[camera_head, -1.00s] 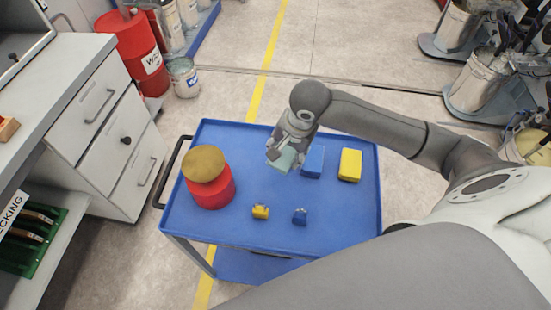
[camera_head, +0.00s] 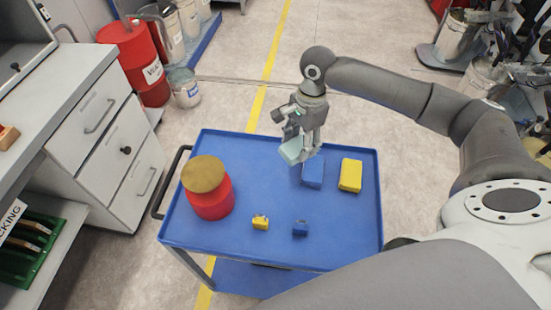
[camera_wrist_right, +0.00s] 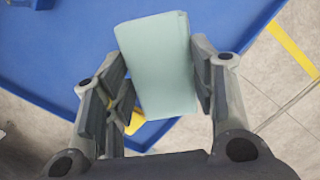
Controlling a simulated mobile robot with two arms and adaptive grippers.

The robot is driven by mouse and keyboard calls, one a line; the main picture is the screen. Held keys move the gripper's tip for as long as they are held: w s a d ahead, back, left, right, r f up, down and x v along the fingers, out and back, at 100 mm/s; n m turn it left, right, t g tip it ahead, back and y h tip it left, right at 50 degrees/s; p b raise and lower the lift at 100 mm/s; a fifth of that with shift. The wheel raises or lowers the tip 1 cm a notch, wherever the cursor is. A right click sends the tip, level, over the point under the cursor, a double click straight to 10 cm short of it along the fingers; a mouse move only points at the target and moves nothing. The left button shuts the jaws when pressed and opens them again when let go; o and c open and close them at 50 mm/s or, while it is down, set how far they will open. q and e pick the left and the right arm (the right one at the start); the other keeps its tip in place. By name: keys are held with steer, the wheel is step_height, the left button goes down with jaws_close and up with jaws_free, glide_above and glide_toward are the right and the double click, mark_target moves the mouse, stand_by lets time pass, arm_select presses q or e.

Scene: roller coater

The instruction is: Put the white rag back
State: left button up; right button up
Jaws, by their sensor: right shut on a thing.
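The white rag (camera_head: 294,152) is a pale, slightly greenish block in the head view. My right gripper (camera_head: 301,143) is shut on it and holds it over the far part of the blue cart, just left of a blue block (camera_head: 313,173). In the right wrist view the rag (camera_wrist_right: 158,65) sits between the two fingers of my right gripper (camera_wrist_right: 160,85). Whether the rag touches the cart top is hard to tell. My left gripper is not in view.
The blue cart (camera_head: 240,247) also carries a yellow block (camera_head: 350,175), a red can with a tan lid (camera_head: 208,200), and small yellow (camera_head: 260,222) and blue (camera_head: 300,229) clips. Drawers (camera_head: 120,150) stand at left. The cart's middle is clear.

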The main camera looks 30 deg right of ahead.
glide_above(274, 169)
steer(key=d, duration=0.1)
steer(key=f, duration=0.5)
steer(key=shift+s+d+f, duration=0.1)
steer(key=shift+s+f, duration=0.1)
steer(key=shift+f, duration=0.05)
steer(key=f, duration=0.1)
steer(key=f+p, duration=0.1)
steer(key=f, duration=0.2)
steer(key=shift+w+a, duration=0.2)
steer(key=shift+a, duration=0.15)
steer(key=o, duration=0.9)
steer(key=r, duration=0.4)
steer(key=d+r, duration=0.1)
steer(key=r, duration=0.3)
steer(key=r+b, duration=0.1)
steer(key=r, duration=0.3)
steer(key=shift+w+d, duration=0.1)
steer(key=shift+d, duration=0.15)
